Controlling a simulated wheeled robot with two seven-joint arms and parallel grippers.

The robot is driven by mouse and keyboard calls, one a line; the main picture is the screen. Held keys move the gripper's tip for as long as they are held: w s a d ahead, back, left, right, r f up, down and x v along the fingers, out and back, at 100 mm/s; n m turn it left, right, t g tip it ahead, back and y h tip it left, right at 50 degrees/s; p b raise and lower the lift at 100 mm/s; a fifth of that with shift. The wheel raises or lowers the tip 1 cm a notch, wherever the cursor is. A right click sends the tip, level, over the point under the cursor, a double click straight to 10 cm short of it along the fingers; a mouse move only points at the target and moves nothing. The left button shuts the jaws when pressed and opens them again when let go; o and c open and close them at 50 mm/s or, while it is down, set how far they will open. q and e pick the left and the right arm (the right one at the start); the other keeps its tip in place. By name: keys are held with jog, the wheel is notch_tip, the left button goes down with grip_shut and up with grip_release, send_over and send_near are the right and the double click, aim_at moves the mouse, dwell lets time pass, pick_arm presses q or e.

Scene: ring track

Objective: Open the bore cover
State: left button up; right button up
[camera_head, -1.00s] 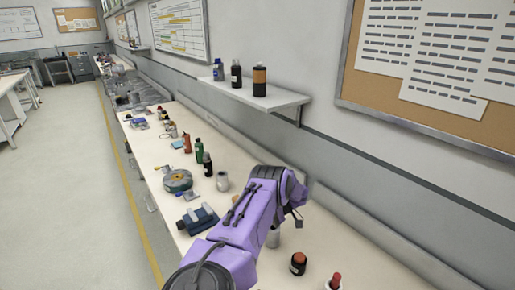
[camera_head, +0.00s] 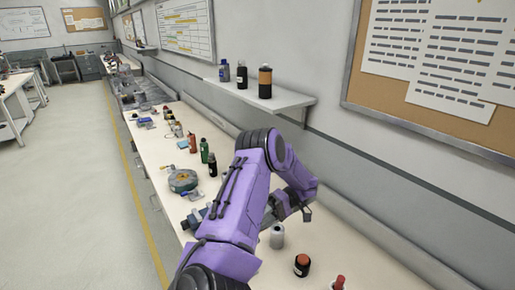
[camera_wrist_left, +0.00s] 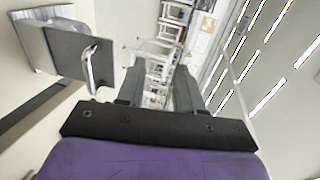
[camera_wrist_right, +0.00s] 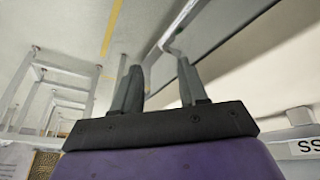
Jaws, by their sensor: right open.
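I cannot pick out the bore cover for certain. A round grey-green device (camera_head: 183,181) with a small yellowish part on top sits on the long bench in the head view; it is too small to tell whether it carries a cover. A purple arm of mine reaches over the bench, its gripper (camera_head: 290,203) low beyond that device, near the wall side; I cannot tell which arm it is. In the left wrist view my left gripper (camera_wrist_left: 155,88) has its fingers apart with nothing between. In the right wrist view my right gripper (camera_wrist_right: 162,88) is open and empty.
The bench (camera_head: 330,262) also holds a grey cylinder (camera_head: 277,237), a dark jar with an orange top (camera_head: 301,266), and several bottles. A wall shelf (camera_head: 275,108) hangs above. The left wrist view shows a metal handle (camera_wrist_left: 90,66) on a grey panel. Open floor lies left.

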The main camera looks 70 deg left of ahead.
pick_arm(q)
jog(key=s+d+r+b, duration=0.1)
jog(key=s+d+r, duration=0.3)
jog(key=d, duration=0.4)
jog(key=shift+d+r, duration=0.4)
jog(key=shift+c, duration=0.3)
